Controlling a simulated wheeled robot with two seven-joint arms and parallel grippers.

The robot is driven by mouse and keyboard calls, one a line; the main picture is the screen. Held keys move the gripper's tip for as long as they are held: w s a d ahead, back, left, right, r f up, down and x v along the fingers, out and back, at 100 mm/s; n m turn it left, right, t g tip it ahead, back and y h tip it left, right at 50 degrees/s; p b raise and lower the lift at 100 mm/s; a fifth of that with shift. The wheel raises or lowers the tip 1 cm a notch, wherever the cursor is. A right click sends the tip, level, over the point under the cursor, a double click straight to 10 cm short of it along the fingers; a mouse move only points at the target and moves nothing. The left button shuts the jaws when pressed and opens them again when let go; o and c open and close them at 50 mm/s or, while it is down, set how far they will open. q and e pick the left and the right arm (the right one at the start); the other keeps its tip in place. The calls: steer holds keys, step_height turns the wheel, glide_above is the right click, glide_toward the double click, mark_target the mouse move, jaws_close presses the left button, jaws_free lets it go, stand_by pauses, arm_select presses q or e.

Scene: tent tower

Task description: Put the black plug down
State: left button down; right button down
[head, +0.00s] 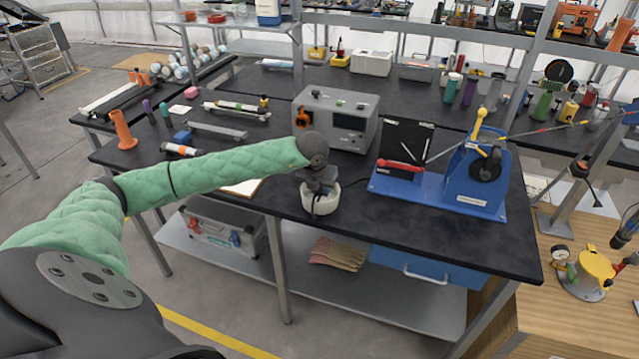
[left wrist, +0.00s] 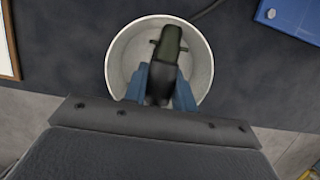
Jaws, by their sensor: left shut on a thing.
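My left gripper (head: 318,188) points down at a white round pot (head: 327,205) near the front edge of the black bench. In the left wrist view its blue fingers (left wrist: 162,88) are shut on the black plug (left wrist: 168,45). The plug shows against the inside of the pot (left wrist: 121,62), within its rim. I cannot tell whether the plug touches the bottom. In the head view the gripper and the pot hide most of the plug. My right gripper is not in view.
A blue-based stand (head: 435,192) with a black panel is right of the pot. A grey instrument box (head: 337,118) stands behind. A dark cable (left wrist: 208,9) lies beside the pot. A flat light board (head: 241,187) lies left. Bare bench top (head: 400,235) is free at front right.

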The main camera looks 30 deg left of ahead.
arm_select(q)
steer(key=shift+f, duration=0.7)
steer(key=c, duration=1.1)
jaws_free()
steer(key=shift+o, duration=0.2)
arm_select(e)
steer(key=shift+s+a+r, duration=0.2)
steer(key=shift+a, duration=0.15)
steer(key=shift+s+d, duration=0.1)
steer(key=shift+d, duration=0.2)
